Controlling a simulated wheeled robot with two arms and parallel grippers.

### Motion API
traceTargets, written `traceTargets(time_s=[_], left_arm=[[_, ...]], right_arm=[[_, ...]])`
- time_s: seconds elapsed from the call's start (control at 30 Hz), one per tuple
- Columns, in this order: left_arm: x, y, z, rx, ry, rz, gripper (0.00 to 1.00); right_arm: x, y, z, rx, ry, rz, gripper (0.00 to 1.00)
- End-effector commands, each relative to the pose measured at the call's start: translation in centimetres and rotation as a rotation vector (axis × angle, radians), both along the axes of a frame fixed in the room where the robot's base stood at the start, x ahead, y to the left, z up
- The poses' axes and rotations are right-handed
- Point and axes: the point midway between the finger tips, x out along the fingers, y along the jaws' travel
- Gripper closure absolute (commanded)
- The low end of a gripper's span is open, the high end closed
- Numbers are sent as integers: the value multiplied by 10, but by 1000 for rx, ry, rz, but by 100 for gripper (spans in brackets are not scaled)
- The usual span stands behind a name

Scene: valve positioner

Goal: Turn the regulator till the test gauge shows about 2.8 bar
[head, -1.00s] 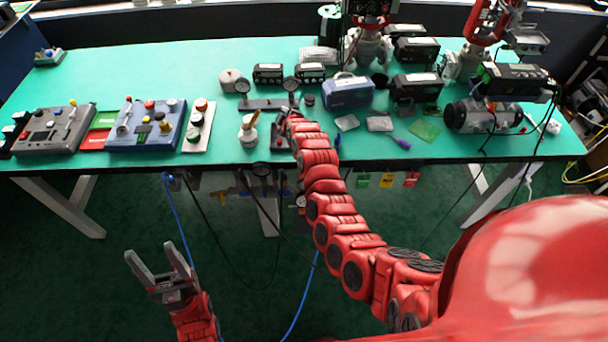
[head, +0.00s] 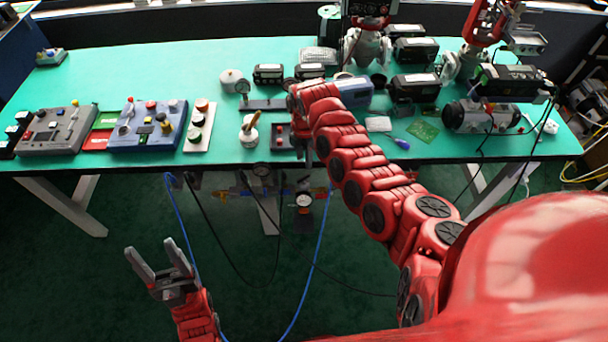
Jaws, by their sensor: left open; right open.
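My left gripper (head: 156,251) is open and empty over the floor in front of the table, at the lower left. My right arm reaches over the table's middle front; its wrist hides its jaws. A dark plate with red knobs (head: 280,137) lies by that wrist, partly covered. I cannot tell which is the test gauge, and no reading is legible. I cannot clearly identify the regulator.
Left on the green table (head: 150,75) are a grey control box (head: 57,132), a blue control box (head: 148,127) and a white button strip (head: 199,128). Hoses hang below. The table's back left is mostly clear.

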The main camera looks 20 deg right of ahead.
Motion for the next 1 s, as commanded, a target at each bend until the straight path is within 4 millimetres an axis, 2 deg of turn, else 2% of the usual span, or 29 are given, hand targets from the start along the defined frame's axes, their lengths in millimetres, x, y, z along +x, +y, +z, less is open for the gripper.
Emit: traceTargets(time_s=[0.07,0.23,0.43,0.63,0.93,0.97,1.0], left_arm=[[0,0,4,0,0,0,39],[0,0,-3,0,0,0,39],[0,0,-19,0,0,0,39],[0,0,-27,0,0,0,39],[0,0,-26,0,0,0,39],[0,0,-26,0,0,0,39],[0,0,-26,0,0,0,39]], right_arm=[[-2,1,-18,-3,8,3,57],[-1,1,-61,-2,3,1,57],[0,1,-95,-1,0,0,57],[2,1,-108,1,-5,-1,57],[1,0,-109,1,-5,-3,57],[1,0,-109,1,-5,-3,59],[1,0,-109,1,-5,-3,66]])
